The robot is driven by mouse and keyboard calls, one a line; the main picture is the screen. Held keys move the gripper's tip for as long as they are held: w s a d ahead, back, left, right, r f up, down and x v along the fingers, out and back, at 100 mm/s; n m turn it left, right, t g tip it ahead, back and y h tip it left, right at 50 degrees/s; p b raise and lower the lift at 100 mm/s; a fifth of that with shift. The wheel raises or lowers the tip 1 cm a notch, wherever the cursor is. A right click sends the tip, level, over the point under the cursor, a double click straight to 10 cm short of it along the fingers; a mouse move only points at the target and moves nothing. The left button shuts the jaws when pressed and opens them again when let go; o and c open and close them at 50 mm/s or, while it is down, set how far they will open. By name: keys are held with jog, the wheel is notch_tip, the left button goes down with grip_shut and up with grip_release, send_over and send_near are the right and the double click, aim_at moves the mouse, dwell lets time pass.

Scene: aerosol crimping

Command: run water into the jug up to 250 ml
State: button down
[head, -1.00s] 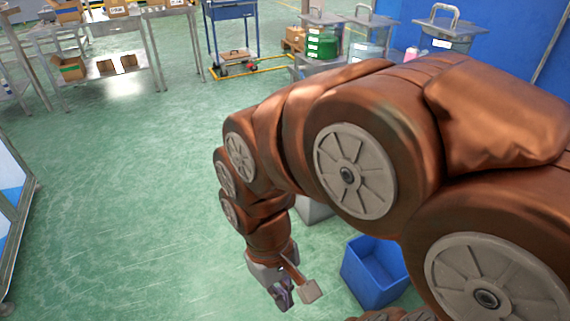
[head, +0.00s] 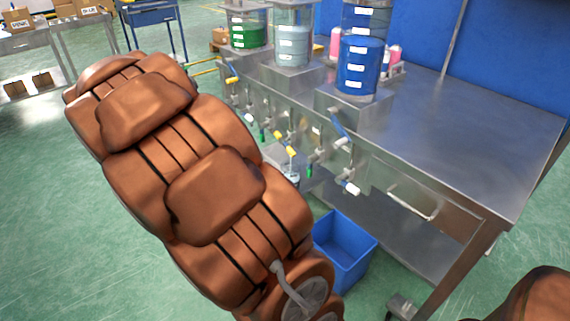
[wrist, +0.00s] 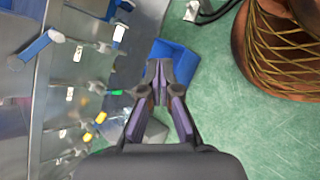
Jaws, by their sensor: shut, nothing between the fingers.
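A small clear vessel, seemingly the jug (head: 291,179), stands low under the bench front in the head view, below a tap with a yellow handle (head: 285,144). It is partly hidden by my arm; its fill level and scale are too small to read. A tank of pale clear liquid (head: 293,47) stands on the bench above. My gripper (wrist: 158,72) is shut and empty in the wrist view, pointing toward the blue bin, with the row of taps to its left. My gripper is hidden in the head view.
A green-liquid tank (head: 247,36) and a blue-liquid tank (head: 360,66) flank the pale one on the steel bench (head: 470,125). Several taps and valve handles stick out from its front. A blue bin (head: 346,248) sits on the floor. Open green floor (head: 60,210) lies left.

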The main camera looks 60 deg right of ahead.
jog(key=w+d+f+n+g+h+b, duration=0.2)
jog(key=w+d+f+h+b, duration=0.15)
jog(key=w+d, duration=0.4)
jog(key=w+d+f+n+g+h+b, duration=0.1)
jog(key=w+d+f+h+b, duration=0.2)
jog(key=d, duration=0.7)
jog(key=w+d+f+n+t+h+b, duration=0.25)
jog(key=w+f, duration=0.35)
jog(key=f, duration=0.4)
jog(key=w+d+f+n+t+h+b, duration=0.1)
jog(key=w+d+f+n+h+b, duration=0.2)
jog(key=w+f, duration=0.45)
jog(key=s+d+r+b, duration=0.2)
jog(key=s+d+r, duration=0.2)
jog(key=d, duration=0.5)
jog(key=shift+s, duration=1.1)
jog(key=shift+d+r+n+g, duration=0.1)
jog(key=shift+n+g, duration=0.15)
jog(key=shift+r, duration=0.1)
